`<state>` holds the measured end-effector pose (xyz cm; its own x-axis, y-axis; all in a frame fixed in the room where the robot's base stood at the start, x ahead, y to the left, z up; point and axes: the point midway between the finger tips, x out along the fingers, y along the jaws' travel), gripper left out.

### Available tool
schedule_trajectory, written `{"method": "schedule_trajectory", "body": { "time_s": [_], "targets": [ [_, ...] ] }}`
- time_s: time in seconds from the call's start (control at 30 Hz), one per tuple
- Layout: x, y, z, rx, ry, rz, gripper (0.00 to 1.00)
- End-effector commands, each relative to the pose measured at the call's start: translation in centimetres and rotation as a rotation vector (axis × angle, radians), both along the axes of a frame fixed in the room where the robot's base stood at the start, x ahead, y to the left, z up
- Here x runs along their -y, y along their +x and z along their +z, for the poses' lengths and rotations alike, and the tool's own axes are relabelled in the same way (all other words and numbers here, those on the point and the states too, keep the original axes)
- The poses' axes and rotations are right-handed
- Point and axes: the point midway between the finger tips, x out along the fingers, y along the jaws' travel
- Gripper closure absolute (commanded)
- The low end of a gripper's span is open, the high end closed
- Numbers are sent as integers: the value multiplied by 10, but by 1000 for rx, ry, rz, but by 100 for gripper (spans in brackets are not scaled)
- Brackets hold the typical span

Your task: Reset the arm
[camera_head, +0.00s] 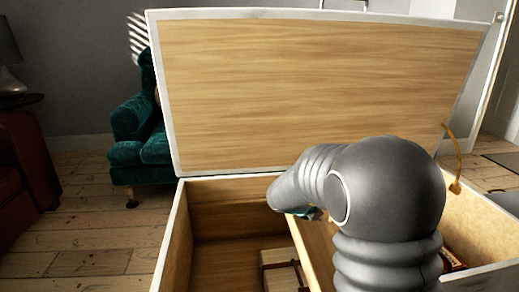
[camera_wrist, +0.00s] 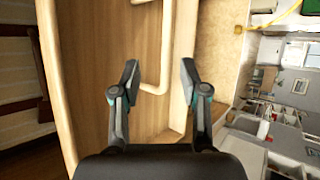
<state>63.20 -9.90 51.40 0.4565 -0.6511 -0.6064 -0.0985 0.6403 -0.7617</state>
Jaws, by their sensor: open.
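My gripper (camera_wrist: 159,82) shows in the wrist view with its two dark fingers spread apart and nothing between them. Behind the fingers is a wooden panel (camera_wrist: 88,60) with a pale bent bar (camera_wrist: 154,88) on it. In the head view my grey arm reaches over an open chest. The fingers are mostly hidden behind the arm there, with only a small dark and teal part showing below it. The raised chest lid (camera_head: 315,95) has wood grain and a white edge.
The chest's left wall (camera_head: 174,238) and a divider (camera_head: 318,246) rise near the arm. A wooden box with dark straps (camera_head: 281,272) lies inside. A green armchair (camera_head: 140,140) stands behind at left, and a brown seat (camera_head: 35,160) at far left. Floorboards (camera_head: 95,235) between are clear.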

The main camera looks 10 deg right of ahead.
Motion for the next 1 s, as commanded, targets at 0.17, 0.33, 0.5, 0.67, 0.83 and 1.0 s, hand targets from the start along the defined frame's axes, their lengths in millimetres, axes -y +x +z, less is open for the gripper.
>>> {"method": "schedule_trajectory", "body": {
  "time_s": [0.17, 0.33, 0.5, 0.67, 0.83, 1.0],
  "targets": [
    [-45, 37, -11, -64, -53, 420, 56],
    [-110, 36, -3, -145, -172, 945, 56],
    [-165, -14, 20, -245, -326, 1445, 56],
    [-189, -93, 42, -384, -493, 1858, 56],
    [-179, -182, 60, -582, -655, 2178, 56],
    [-148, -256, 79, -798, -789, 2354, 56]
  ]
}}
